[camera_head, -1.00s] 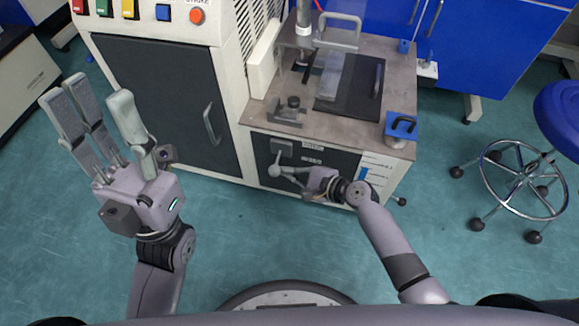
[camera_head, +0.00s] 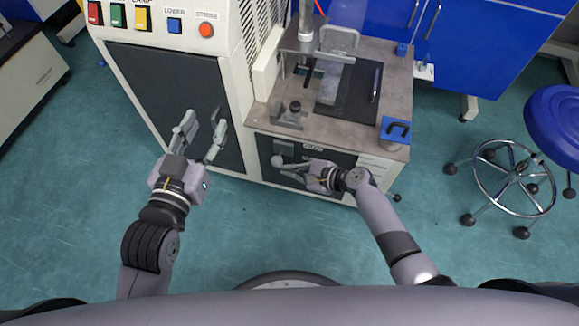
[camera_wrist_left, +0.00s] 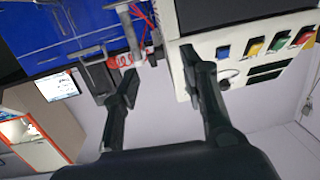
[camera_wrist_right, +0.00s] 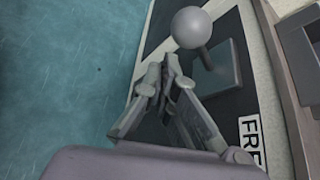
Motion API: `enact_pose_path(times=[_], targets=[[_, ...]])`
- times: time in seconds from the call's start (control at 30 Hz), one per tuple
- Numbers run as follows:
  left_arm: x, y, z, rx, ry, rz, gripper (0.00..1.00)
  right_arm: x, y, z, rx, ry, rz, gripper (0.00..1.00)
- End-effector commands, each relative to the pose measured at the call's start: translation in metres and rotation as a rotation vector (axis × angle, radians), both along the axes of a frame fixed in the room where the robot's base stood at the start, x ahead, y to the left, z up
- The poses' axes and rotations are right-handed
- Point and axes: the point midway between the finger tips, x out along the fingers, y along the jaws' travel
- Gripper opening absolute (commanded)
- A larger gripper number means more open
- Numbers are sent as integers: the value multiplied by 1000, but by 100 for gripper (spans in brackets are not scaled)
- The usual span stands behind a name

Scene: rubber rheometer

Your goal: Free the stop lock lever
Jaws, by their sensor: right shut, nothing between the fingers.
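The stop lock lever (camera_head: 277,161) is a grey lever with a round ball knob on the dark front panel under the machine's table. In the right wrist view the ball knob (camera_wrist_right: 191,28) stands out from a square plate, beside a partly cut-off label reading "FRE". My right gripper (camera_head: 286,169) is shut and empty, its fingertips (camera_wrist_right: 165,72) close to the knob; whether they touch it I cannot tell. My left gripper (camera_head: 204,126) is open and empty, raised in front of the dark cabinet door, away from the lever.
The rheometer's metal table (camera_head: 340,132) carries a black plate, clear guard and clamp above the panel. The cabinet door (camera_head: 165,85) with a handle is at left, with coloured buttons (camera_head: 174,25) above. A blue stool (camera_head: 560,120) stands at right. The floor in front is clear.

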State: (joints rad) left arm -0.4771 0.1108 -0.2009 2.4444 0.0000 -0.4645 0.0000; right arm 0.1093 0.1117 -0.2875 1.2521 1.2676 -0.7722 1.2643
Motion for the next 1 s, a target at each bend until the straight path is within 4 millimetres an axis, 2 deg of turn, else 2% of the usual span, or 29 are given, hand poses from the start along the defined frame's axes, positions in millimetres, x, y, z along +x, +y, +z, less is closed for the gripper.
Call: enact_pose_path(times=[0.3, 0.5, 0.8, 1.0], targets=[[-31, 19, -69, 98, 402, 27, 40, -1, 0, 8, 28, 91, 1, 0], [-61, 31, -100, 146, 615, 42, 40, -1, 0, 11, 37, 118, 0, 0], [-100, 45, -126, 194, 835, 56, 40, -2, 0, 13, 37, 117, 0, 0], [-114, 50, -133, 209, 908, 62, 40, -2, 0, 14, 37, 117, 0, 0]])
